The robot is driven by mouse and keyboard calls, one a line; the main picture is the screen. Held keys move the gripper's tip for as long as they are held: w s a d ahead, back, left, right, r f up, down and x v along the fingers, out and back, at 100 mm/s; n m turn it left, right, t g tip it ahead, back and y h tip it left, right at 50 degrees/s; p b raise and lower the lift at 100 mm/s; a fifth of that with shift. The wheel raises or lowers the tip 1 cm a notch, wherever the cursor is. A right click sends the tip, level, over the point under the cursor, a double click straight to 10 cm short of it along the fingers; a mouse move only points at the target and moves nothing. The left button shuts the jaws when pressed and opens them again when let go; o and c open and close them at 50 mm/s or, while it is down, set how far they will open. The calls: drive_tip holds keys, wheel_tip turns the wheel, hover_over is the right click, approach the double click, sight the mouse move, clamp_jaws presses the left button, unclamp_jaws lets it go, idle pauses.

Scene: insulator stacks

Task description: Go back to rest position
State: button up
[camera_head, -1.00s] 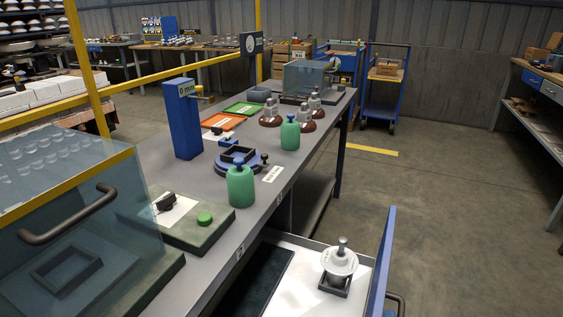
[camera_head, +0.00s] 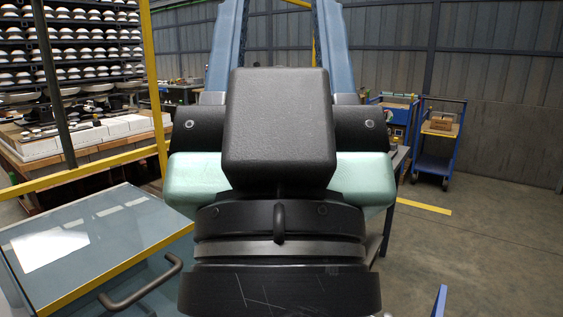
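My gripper (camera_head: 281,45) and wrist fill the middle of the head view, close to the camera. A black block, a pale green body and black rings show below two blue-grey fingers that point up and away. The fingers stand apart, with only background visible between them, and their tips reach the top edge of the picture. I see nothing held. The arm hides most of the grey workbench and whatever stands on it.
A glass-covered case (camera_head: 95,245) with a dark handle is at lower left. A yellow rail (camera_head: 90,182) runs above it. Shelves of insulators (camera_head: 85,45) stand at back left. A blue trolley (camera_head: 438,140) is at back right. The floor (camera_head: 490,240) at right is clear.

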wheel_tip(320, 180, up, 21)
drive_tip(key=p, duration=1.8)
drive_tip(key=shift+f+p, duration=0.2)
drive_tip(key=shift+p, duration=0.1)
drive_tip(key=shift+w, duration=0.1)
